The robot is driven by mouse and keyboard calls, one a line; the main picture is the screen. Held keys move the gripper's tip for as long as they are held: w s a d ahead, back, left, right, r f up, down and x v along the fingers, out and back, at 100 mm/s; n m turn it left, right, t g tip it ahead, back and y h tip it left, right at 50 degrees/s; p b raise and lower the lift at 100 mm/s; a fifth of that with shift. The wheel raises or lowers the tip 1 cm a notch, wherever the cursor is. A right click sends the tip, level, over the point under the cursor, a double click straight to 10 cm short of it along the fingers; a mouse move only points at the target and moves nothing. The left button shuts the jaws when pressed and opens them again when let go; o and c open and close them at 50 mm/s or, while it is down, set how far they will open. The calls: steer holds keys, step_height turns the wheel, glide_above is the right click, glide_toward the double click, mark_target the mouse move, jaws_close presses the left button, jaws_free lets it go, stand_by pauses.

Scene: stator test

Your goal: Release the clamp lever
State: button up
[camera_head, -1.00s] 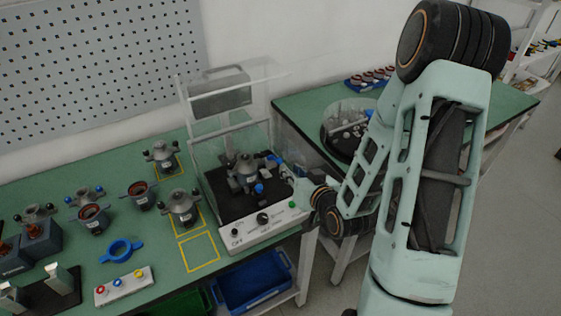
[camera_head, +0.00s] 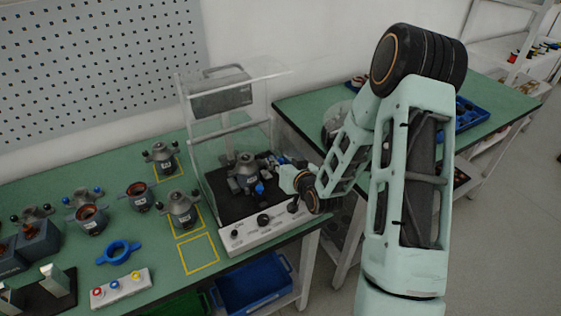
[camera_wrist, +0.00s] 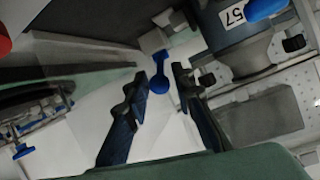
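The test fixture (camera_head: 275,222) is a white-fronted box with a dark deck and a raised clear cover. A grey stator part (camera_head: 245,172) sits clamped on its deck; its "57" label and housing (camera_wrist: 250,55) show at the top right of the wrist view. The clamp lever (camera_wrist: 159,84) is blue with a round end. In the wrist view it lies between my gripper's two dark fingertips (camera_wrist: 161,80), with gaps on both sides. My gripper (camera_head: 280,161) is open, reaching in from the fixture's right side. A blue knob (camera_head: 260,188) also shows at the stator's front.
The clear cover (camera_head: 235,75) stands above the deck. More stator parts (camera_head: 182,210), a blue ring (camera_head: 118,252) and a button box (camera_head: 121,288) are on the green bench to the left. A second green table (camera_head: 300,105) lies behind my arm.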

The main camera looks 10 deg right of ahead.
jaws_close()
steer(key=shift+r, duration=0.1)
steer(key=shift+w+r+g+p, duration=0.15)
steer(key=shift+r+g+p, duration=0.35)
steer(key=shift+p, duration=0.35)
steer(key=shift+w+a+r+g+h+p, duration=0.25)
steer(key=shift+w+r+g+h+p, duration=0.25)
steer(key=shift+g+p, duration=0.55)
steer(key=shift+w+a+r+g+p, duration=0.2)
steer(key=shift+w+r+g+p, duration=0.3)
steer(key=shift+g+p, duration=0.5)
steer(key=shift+w+a+r+n+g+h+p, duration=0.15)
steer(key=shift+w+g+h+p, duration=0.3)
steer(key=shift+g, duration=0.45)
steer(key=shift+w+a+r+n+g+h+p, duration=0.2)
steer(key=shift+w+g+p, duration=0.3)
steer(key=shift+g, duration=0.35)
steer(key=shift+w+f, duration=0.1)
steer(key=shift+f, duration=0.05)
